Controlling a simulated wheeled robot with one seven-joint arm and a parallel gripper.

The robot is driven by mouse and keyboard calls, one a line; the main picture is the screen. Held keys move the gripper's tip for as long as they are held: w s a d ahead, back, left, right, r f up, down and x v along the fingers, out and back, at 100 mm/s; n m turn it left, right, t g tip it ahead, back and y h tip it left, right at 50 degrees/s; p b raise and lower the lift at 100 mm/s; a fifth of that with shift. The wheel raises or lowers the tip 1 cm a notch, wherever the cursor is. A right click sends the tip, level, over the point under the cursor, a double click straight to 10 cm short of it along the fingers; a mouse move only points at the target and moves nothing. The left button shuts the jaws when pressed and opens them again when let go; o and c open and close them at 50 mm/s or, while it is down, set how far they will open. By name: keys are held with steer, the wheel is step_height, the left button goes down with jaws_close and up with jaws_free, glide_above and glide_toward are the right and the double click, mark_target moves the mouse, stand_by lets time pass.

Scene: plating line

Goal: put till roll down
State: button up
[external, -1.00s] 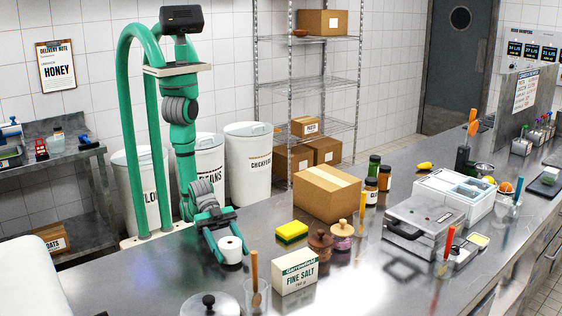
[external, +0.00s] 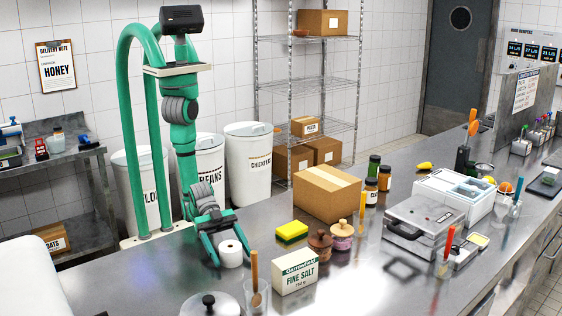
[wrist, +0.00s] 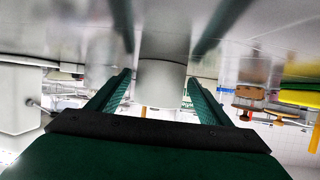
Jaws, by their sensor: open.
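The till roll (external: 231,253) is a short white cylinder with a dark core hole on top. It stands upright on the steel counter (external: 150,272) near my base. My gripper (external: 228,251) is low at the counter with one finger on each side of the roll. In the wrist view the white roll (wrist: 161,76) is between the two green fingers (wrist: 160,92), with a visible gap on each side. The gripper is open. The far side of the roll is hidden.
A salt box (external: 295,273), a glass with a wooden-handled tool (external: 257,297) and a lidded pot (external: 210,305) stand close in front. The counter left of the roll is clear.

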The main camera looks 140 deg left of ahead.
steer(key=v, duration=0.7)
steer(key=shift+s, duration=0.2)
